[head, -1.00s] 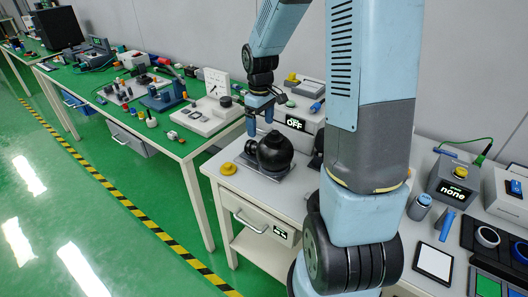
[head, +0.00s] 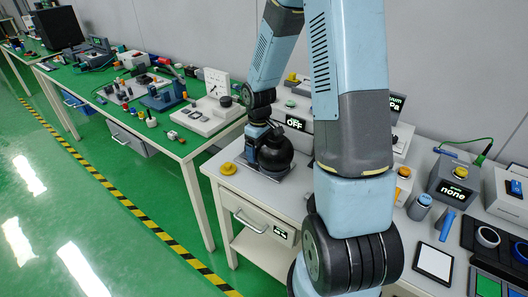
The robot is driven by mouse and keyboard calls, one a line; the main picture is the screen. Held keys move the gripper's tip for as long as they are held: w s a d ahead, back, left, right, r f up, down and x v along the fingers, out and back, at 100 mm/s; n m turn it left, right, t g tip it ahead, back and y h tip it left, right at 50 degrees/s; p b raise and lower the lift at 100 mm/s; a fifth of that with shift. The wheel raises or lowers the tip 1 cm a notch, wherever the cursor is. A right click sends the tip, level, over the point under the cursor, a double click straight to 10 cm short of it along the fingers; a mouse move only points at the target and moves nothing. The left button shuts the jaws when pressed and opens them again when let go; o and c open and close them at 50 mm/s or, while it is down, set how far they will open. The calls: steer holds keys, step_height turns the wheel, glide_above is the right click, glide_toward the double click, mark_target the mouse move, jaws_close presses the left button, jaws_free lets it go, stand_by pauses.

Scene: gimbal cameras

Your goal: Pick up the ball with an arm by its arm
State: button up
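The black ball (head: 277,155) sits on a flat grey plate on the near white table. Its short arm on the left side is now mostly hidden behind my gripper. My gripper (head: 254,150) points down at the ball's left side, where that arm is. The fingers are small and dark here, and I cannot tell whether they are closed on the arm or just around it. The ball still appears to rest on its plate.
A yellow knob (head: 228,168) lies left of the ball. A box with an OFF display (head: 295,122) stands behind it. The green-topped bench (head: 160,130) stands left, beyond a gap.

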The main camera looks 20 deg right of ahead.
steer(key=shift+c, duration=0.3)
steer(key=c, duration=1.5)
